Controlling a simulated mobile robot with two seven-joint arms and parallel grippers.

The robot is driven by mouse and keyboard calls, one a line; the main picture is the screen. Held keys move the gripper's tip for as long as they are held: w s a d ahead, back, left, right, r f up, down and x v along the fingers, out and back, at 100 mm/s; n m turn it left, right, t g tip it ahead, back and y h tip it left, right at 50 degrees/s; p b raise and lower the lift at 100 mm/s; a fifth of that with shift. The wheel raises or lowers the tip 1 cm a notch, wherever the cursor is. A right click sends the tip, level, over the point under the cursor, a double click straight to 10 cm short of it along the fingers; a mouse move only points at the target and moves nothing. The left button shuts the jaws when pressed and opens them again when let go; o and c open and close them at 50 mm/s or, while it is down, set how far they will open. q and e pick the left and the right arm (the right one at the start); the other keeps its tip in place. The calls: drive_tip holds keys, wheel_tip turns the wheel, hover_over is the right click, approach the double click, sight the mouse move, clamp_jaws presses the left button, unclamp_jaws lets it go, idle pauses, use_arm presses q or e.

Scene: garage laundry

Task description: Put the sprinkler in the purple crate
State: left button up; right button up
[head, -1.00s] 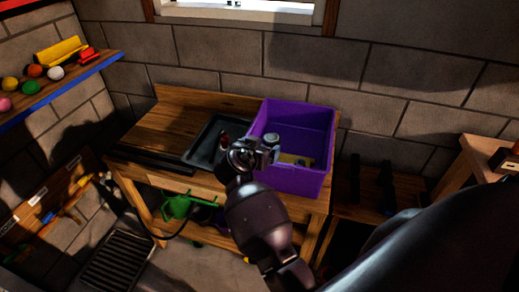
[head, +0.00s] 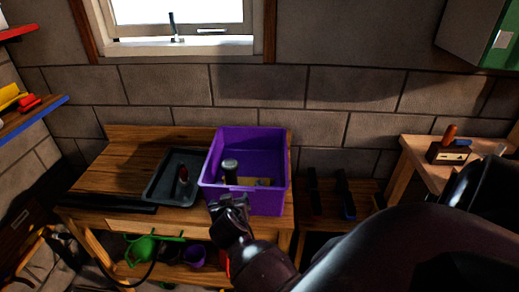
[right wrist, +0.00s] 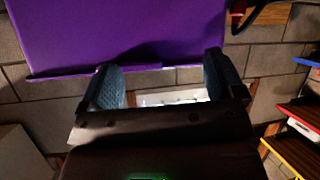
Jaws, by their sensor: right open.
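The purple crate (head: 247,198) stands on the right end of the wooden workbench. Inside it are an upright grey cylindrical thing with a pale top (head: 230,172) and a low yellowish thing (head: 263,182); I cannot tell whether either is the sprinkler. My right gripper (head: 231,203) is at the crate's front left corner, near its rim. In the right wrist view its two padded fingers (right wrist: 165,85) are apart with nothing between them, and the purple crate wall (right wrist: 120,35) fills the top left. My left gripper is out of view.
A dark tray (head: 160,192) with a red-handled thing (head: 183,174) lies left of the crate. A green watering can (head: 142,249) and a purple pot (head: 195,256) sit on the shelf below. A small wooden table (head: 420,155) stands at right.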

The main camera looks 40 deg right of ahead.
drive_tip(key=s+a+f+n+y, duration=0.2)
drive_tip(key=s+f+n+y, duration=0.1)
drive_tip(key=s, duration=0.6)
drive_tip(key=s+a+f+n+t+y, duration=0.1)
drive_tip(key=s+a+f+n+y, duration=0.2)
drive_tip(key=s+f, duration=0.3)
drive_tip(key=s+n+y, duration=0.1)
drive_tip(key=s, duration=0.3)
drive_tip(key=shift+a+f+t+y, duration=0.2)
drive_tip(key=shift+a+t+y, duration=0.1)
drive_tip(key=shift+f, duration=0.1)
